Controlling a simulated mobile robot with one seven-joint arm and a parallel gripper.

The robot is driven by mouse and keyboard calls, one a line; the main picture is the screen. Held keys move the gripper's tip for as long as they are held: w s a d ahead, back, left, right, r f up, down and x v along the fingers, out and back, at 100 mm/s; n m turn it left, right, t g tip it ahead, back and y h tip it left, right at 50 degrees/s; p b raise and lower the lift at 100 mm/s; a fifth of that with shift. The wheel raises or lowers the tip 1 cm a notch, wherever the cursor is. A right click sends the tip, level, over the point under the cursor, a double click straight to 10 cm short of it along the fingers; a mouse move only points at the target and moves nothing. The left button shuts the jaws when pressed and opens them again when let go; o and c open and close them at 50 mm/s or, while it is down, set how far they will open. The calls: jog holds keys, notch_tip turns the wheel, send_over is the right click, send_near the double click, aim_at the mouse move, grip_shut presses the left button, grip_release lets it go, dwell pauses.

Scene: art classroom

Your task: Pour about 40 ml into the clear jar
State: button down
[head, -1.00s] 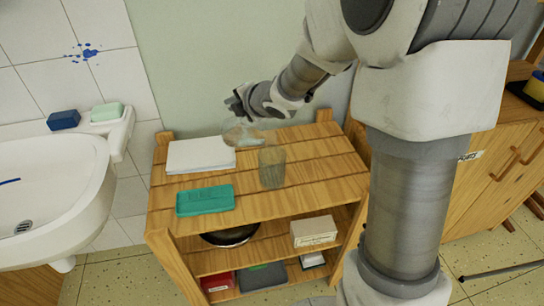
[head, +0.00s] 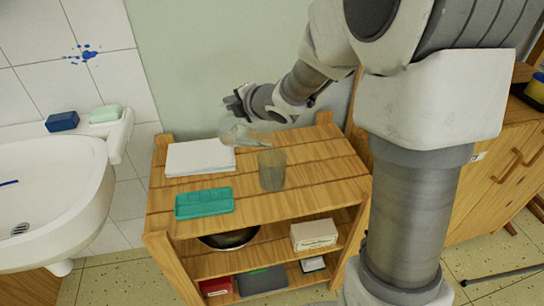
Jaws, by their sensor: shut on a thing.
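The clear jar (head: 271,170), a greyish see-through cylinder, stands upright on the wooden shelf's top (head: 310,160). My gripper (head: 236,108) is shut on a clear vessel (head: 234,132), above the shelf top and up and left of the jar. The vessel is tilted, with its right end near the jar's rim. A brownish tint shows at that end. I cannot make out a falling stream or the level inside the jar. The fingertips are small and partly hidden by the wrist.
White paper (head: 200,157) and a teal tray (head: 204,202) lie on the shelf top left of the jar. A dark bowl (head: 229,239) and a box (head: 314,235) stand on the shelf below. A sink (head: 50,195) is at left. The shelf top's right side is clear.

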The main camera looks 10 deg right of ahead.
aim_at(221, 106)
jog(key=shift+w+a+r, duration=0.1)
jog(key=shift+w+a, duration=0.35)
jog(key=shift+d+r+b, duration=0.1)
jog(key=shift+r+b, duration=0.15)
jog(key=shift+b, duration=0.05)
dwell(1.4)
jog(key=shift+w+a+f+p, duration=0.1)
jog(key=shift+a+p, duration=0.25)
jog(key=shift+p, duration=0.15)
jog(key=shift+w+a+f+p, duration=0.1)
jog(key=shift+a+p, duration=0.25)
jog(key=shift+p, duration=0.15)
jog(key=shift+w+a+r+n+g+h+p, duration=0.25)
jog(key=shift+g+h+p, duration=0.2)
jog(key=shift+p, duration=0.6)
jog(key=p, duration=0.1)
jog(key=a+g+h+p, duration=0.1)
jog(key=p, duration=0.1)
jog(key=shift+w+f+n, duration=0.15)
jog(key=shift+f+n, duration=0.1)
jog(key=shift+f, duration=0.05)
jog(key=shift+w+a+f+g+h+p, duration=0.15)
jog(key=shift+f+g+h+p, duration=0.1)
jog(key=shift+f+g+p, duration=0.25)
jog(key=shift+w+a+f+g+h+p, duration=0.1)
jog(key=shift+a+f+g+h+p, duration=0.2)
jog(key=shift+f, duration=0.4)
jog(key=shift+d, duration=0.1)
